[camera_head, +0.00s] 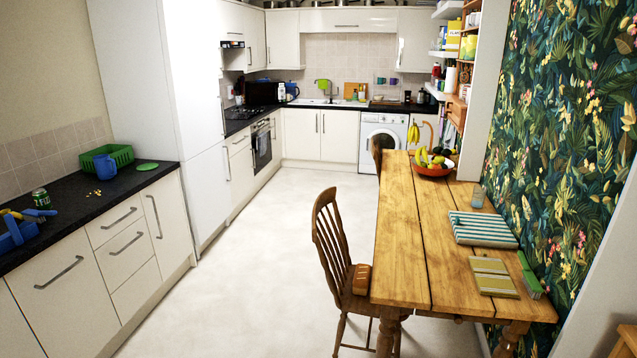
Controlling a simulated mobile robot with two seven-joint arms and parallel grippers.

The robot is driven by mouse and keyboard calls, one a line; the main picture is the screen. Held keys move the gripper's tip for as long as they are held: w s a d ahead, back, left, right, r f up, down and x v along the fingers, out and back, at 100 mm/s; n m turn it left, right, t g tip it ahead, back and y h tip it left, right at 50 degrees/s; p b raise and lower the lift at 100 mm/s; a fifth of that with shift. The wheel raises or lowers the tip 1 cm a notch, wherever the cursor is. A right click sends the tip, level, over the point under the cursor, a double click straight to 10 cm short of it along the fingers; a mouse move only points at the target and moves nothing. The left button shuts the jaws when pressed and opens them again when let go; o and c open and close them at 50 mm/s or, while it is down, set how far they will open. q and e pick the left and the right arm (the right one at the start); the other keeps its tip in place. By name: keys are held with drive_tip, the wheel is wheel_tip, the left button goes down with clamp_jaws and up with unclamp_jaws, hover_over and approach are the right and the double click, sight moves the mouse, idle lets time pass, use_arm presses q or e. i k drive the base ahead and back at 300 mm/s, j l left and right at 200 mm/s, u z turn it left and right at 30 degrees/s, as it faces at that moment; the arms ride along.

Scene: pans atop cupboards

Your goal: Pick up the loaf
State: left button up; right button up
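A brown loaf (361,279) lies on the seat of the wooden chair (328,235) at the near left side of the table. Its right end is close to the table's edge in the picture. I cannot tell whether it touches the table. Neither of my grippers shows in the head view.
Dark counters with white cupboards (80,270) line the left. A green crate (106,158) stands there. The pale floor (270,235) between is clear.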

sight(361, 281)
drive_tip(key=i+j+u, duration=0.3)
drive_tip(key=i, duration=0.4)
drive_tip(key=i+u, duration=0.35)
drive_tip(key=i, duration=0.35)
drive_tip(key=i+j+z, duration=0.1)
drive_tip(key=i+z, duration=0.25)
drive_tip(key=i+j+z, duration=0.3)
drive_tip(key=i, duration=0.15)
drive_tip(key=i+j+z, duration=0.15)
drive_tip(key=i+z, duration=0.2)
drive_tip(key=i+j+z, duration=0.2)
drive_tip(key=z, duration=0.15)
drive_tip(key=i+j+z, duration=0.2)
drive_tip(key=z, duration=0.15)
drive_tip(key=i+j+z, duration=0.15)
drive_tip(key=j+z, duration=0.2)
drive_tip(key=i+j+z, duration=0.2)
drive_tip(key=j, duration=0.2)
drive_tip(key=j+z, duration=0.2)
drive_tip(key=j, duration=0.2)
